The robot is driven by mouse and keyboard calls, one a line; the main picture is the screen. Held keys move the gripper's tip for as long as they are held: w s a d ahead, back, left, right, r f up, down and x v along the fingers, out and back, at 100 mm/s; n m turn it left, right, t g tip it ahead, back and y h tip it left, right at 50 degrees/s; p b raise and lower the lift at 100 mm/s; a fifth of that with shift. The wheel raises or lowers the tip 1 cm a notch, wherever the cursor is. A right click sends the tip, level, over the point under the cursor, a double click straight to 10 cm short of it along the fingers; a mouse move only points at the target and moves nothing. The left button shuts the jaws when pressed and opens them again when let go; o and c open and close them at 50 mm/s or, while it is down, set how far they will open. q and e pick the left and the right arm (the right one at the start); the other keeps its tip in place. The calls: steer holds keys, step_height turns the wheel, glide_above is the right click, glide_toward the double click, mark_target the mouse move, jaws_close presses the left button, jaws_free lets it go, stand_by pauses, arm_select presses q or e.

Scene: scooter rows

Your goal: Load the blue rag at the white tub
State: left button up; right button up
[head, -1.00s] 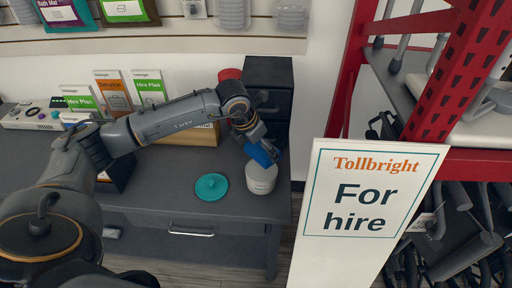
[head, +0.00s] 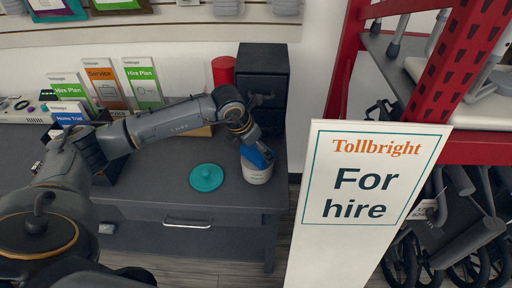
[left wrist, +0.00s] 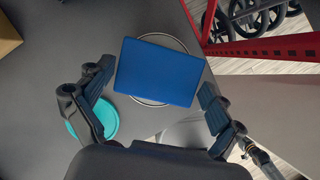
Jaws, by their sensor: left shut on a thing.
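The white tub (head: 257,176) stands near the right end of the dark grey counter, open at the top. My left gripper (head: 253,147) is shut on the blue rag (head: 259,157), which is at the tub's mouth in the head view. In the left wrist view the rag (left wrist: 158,71) is a flat blue rectangle between the fingers, covering most of the tub's round opening, with its rim (left wrist: 150,101) showing at the edges. How deep the rag sits cannot be told. A teal lid (head: 206,177) lies on the counter left of the tub. My right gripper is out of view.
A black drawer unit (head: 262,85) and a red cylinder (head: 223,70) stand behind the tub. Brochures (head: 105,85) stand at the back left. A white "For hire" sign (head: 360,190) and red racking (head: 440,80) are to the right. The counter's front is clear.

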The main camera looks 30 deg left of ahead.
mark_target(256, 150)
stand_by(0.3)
arm_select(q)
steer(key=shift+f+b, duration=0.3)
steer(key=shift+f, duration=0.05)
steer(key=shift+f, duration=0.1)
stand_by(0.7)
steer(key=shift+f+b, duration=0.1)
steer(key=shift+b, duration=0.25)
stand_by(0.4)
stand_by(0.5)
steer(key=shift+r+p, duration=1.9)
steer(key=shift+r, duration=1.65)
